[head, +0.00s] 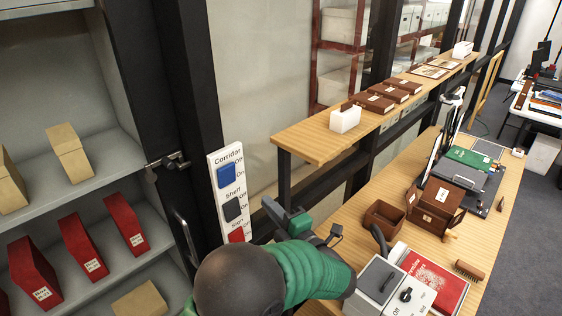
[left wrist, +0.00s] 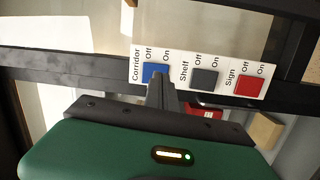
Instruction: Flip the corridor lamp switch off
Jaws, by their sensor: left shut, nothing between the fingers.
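A white switch panel (head: 221,158) is fixed upright on the dark post and carries three rocker switches. The dark Shelf switch (head: 235,209) and the red Sign switch (head: 237,236) sit below. My left gripper (head: 268,205) is shut and empty, to the right of the panel in the head view. In the left wrist view its fingertips (left wrist: 160,78) overlap the lower edge of the blue switch (left wrist: 154,70); I cannot tell whether they touch. The rocker's tilt is unclear. My right gripper is not in view.
Left of the post is an open cabinet with red boxes (head: 83,244) and tan boxes (head: 68,150) on its shelves. A door handle (head: 170,162) juts out near the panel. A wooden ledge (head: 300,137) and a desk with a brown box (head: 436,205) lie to the right.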

